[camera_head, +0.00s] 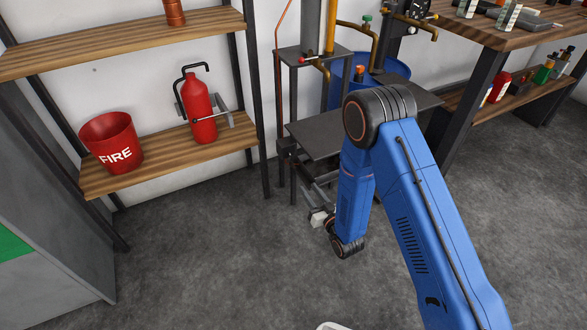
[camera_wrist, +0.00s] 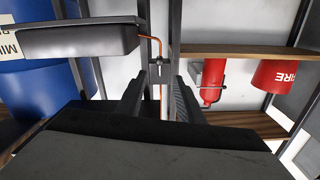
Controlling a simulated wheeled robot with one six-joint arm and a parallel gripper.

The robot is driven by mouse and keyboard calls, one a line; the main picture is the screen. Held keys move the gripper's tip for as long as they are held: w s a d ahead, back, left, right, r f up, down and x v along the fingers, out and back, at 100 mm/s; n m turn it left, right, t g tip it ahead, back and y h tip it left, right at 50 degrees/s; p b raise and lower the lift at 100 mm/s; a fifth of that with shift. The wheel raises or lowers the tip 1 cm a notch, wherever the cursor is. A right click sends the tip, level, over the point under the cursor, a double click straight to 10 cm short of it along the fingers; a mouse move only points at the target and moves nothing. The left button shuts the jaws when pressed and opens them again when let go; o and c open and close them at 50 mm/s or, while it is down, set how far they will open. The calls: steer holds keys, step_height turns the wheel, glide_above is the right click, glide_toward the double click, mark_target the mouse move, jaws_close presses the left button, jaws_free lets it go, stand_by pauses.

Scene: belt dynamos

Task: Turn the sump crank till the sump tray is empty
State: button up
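In the head view a dark metal stand has a wide flat grey plate (camera_head: 318,133), which may be the sump tray. Brass and orange pipes run above it. My arm hides its right side. My gripper (camera_head: 318,192) is low, below the plate's front edge, and small in this view. In the wrist view, which looks upside down, the two dark fingers of my gripper (camera_wrist: 159,98) stand apart. A dark shallow box (camera_wrist: 75,42) and a thin orange pipe with a small dark fitting (camera_wrist: 158,66) lie beyond them. I cannot pick out the crank or the tray's contents for sure.
A shelf (camera_head: 170,165) on the left carries a red FIRE bucket (camera_head: 111,143) and a red extinguisher (camera_head: 198,108). A blue drum (camera_head: 390,73) stands behind the stand. A workbench (camera_head: 510,35) is at the right. The floor (camera_head: 220,250) in front is clear.

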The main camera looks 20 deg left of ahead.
mark_target(294, 168)
steer(key=x, duration=1.4)
steer(key=shift+w+a, duration=0.2)
jaws_close()
